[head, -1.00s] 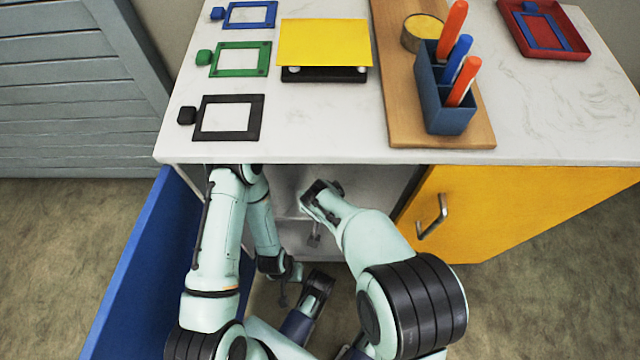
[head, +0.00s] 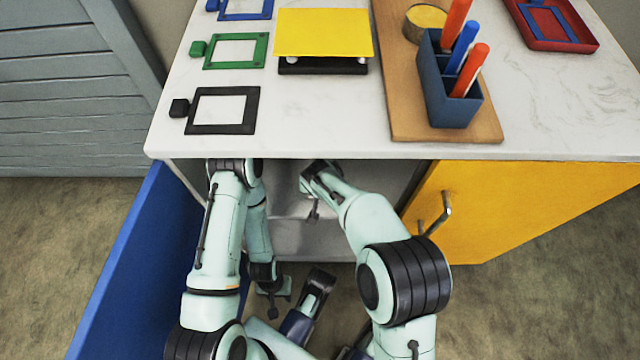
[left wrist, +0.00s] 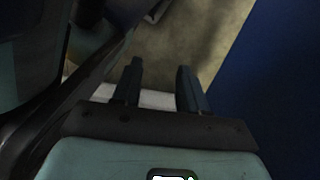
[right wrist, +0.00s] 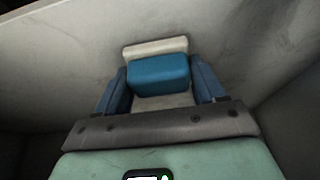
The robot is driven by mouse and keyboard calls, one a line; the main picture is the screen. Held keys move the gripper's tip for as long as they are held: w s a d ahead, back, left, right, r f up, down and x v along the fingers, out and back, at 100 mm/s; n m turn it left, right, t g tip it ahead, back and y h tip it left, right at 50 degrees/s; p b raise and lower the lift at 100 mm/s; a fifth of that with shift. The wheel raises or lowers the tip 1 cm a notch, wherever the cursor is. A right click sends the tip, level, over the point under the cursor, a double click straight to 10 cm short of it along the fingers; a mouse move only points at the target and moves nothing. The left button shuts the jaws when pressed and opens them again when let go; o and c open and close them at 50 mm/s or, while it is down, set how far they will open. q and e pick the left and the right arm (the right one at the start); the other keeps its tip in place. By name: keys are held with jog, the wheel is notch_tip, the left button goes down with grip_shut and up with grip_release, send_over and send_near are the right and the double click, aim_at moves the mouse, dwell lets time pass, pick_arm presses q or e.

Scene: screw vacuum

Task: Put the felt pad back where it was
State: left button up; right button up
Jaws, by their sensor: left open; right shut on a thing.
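A blue block with a cream layer, which looks like the felt pad (right wrist: 158,74), is between the fingers of my right gripper (right wrist: 160,85) in the right wrist view. The gripper is shut on it, inside a pale-walled space. In the head view my right arm reaches into the open cabinet under the counter, and the pad cannot be made out there. My left gripper (left wrist: 160,88) is open and empty in the left wrist view. In the head view the left gripper (head: 275,292) hangs low in front of the cabinet.
The blue door (head: 135,265) stands open at left; the yellow door (head: 530,205) is at right. The white counter (head: 320,120) carries frames, a yellow-topped stand (head: 323,35), a wooden board (head: 405,120) with a pen holder (head: 448,95), and a red tray (head: 560,42).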

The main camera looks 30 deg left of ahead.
jog(key=shift+f, duration=0.1)
jog(key=o, duration=0.9)
jog(key=shift+o, duration=0.2)
jog(key=shift+r, duration=0.2)
pick_arm(q)
jog(key=shift+t, duration=0.9)
jog(key=w, duration=0.1)
jog(key=w+r+p, duration=0.1)
jog(key=w, duration=0.1)
jog(key=w+r+p, duration=0.1)
jog(key=shift+w+d+r, duration=0.1)
jog(key=shift+w+d, duration=0.15)
pick_arm(e)
jog(key=v, duration=0.7)
jog(key=shift+r, duration=0.2)
jog(key=shift+d+f, duration=0.1)
